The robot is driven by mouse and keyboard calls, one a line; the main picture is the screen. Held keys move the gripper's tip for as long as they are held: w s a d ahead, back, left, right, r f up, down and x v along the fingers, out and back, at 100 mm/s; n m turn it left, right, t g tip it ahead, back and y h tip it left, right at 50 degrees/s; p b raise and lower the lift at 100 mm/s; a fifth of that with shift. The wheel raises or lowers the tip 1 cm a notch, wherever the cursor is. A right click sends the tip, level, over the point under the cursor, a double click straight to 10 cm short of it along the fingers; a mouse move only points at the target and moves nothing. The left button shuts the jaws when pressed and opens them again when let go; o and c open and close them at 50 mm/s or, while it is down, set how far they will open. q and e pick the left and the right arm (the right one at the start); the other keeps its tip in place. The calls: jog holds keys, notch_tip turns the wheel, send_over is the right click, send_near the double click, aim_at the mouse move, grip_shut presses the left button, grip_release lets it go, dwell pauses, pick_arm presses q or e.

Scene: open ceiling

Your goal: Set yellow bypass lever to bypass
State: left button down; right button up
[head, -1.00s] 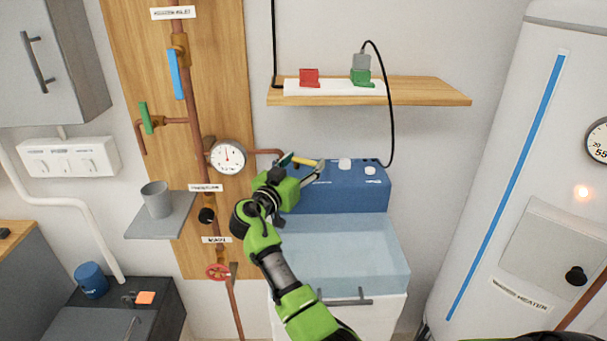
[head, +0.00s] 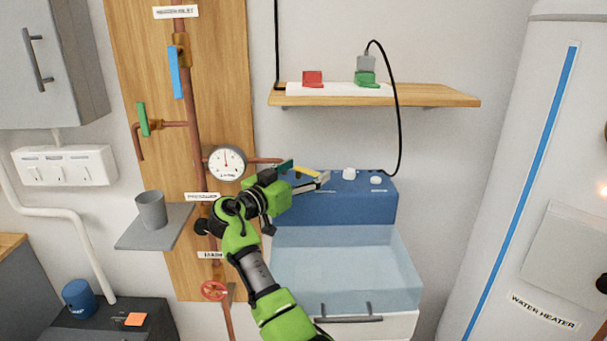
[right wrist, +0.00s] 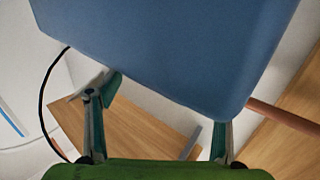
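The yellow bypass lever (head: 306,171) shows as a short yellow bar at the top left of the blue unit (head: 345,208), which stands above the pale blue basin. My right gripper (head: 304,176) is at this corner with its fingers apart, one near each end of the visible yellow bar. I cannot tell whether either finger touches the lever. In the right wrist view the open fingers (right wrist: 160,118) show with the underside of the blue unit (right wrist: 180,50) in front, and the lever is hidden. My left gripper is out of view.
A round gauge (head: 227,163) and copper pipe sit just left of the unit. A wooden shelf (head: 430,97) with a red and a green plug is above, and a black cable hangs beside the unit. White knobs (head: 349,174) are right of the gripper. A water heater (head: 540,150) stands right.

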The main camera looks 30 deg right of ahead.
jog(key=shift+f, duration=0.1)
jog(key=shift+a, duration=0.1)
jog(key=v, duration=1.1)
jog(key=shift+s+a, duration=0.2)
jog(key=shift+a, duration=0.15)
